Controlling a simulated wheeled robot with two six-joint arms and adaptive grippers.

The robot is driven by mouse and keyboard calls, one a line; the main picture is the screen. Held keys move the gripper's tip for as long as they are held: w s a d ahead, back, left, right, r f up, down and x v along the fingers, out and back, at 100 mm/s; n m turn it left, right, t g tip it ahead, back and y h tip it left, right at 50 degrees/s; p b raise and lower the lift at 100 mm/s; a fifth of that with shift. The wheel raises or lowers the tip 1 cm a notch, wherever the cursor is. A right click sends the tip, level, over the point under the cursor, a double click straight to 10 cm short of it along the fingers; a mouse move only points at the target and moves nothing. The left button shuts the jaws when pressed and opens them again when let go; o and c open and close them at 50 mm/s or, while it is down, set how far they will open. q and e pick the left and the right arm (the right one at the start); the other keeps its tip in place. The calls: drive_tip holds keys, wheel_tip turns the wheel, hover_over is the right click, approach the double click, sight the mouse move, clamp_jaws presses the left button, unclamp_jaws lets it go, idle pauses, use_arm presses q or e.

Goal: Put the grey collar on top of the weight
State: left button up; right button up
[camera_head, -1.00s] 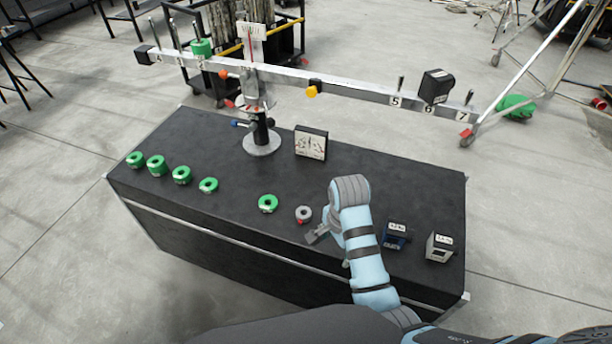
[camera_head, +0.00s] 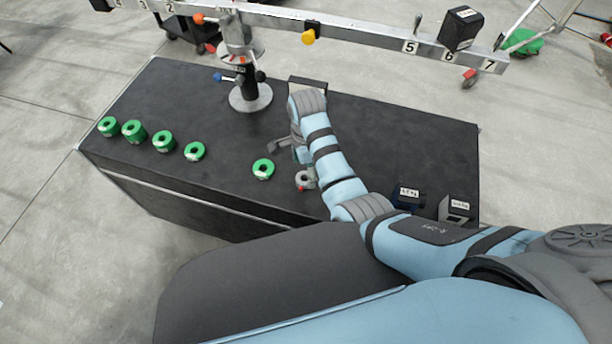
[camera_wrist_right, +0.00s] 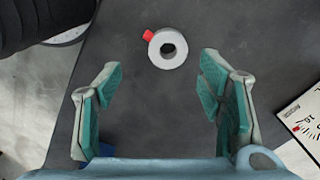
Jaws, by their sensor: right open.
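The grey collar (camera_head: 304,180) lies on the black table, partly behind my right wrist, with a red knob at its side. In the right wrist view the collar (camera_wrist_right: 157,57) lies beyond and between the spread fingertips, apart from both. My right gripper (camera_head: 285,147) is open and empty on the far side of the collar; it also shows in the right wrist view (camera_wrist_right: 158,70). A black block weight (camera_head: 460,28) sits on the beam near mark 6. A dark blue weight (camera_head: 408,196) and a grey weight (camera_head: 456,209) stand at the table's right. My left gripper is out of view.
Several green rings, one of them the nearest (camera_head: 263,169), lie left of the collar. The balance stand (camera_head: 250,97) rises at the back, with the beam (camera_head: 365,30) crossing above. The table's back right is clear.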

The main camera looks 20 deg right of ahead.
sight(306, 176)
drive_tip(key=f, duration=0.3)
drive_tip(key=w+f+b, duration=0.1)
drive_tip(key=f, duration=0.2)
drive_tip(key=shift+w, duration=0.2)
drive_tip(key=shift+b, duration=0.3)
drive_tip(key=shift+s+r, duration=0.1)
drive_tip(key=shift+s, duration=0.15)
drive_tip(key=shift+c, duration=0.6)
drive_tip(key=c, duration=1)
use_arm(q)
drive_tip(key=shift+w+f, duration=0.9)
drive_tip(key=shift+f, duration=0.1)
use_arm(e)
drive_tip(key=shift+o, duration=0.2)
use_arm(q)
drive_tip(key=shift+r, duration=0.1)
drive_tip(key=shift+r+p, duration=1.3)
drive_tip(key=shift+p, duration=0.2)
use_arm(e)
drive_tip(key=shift+r, duration=1.15)
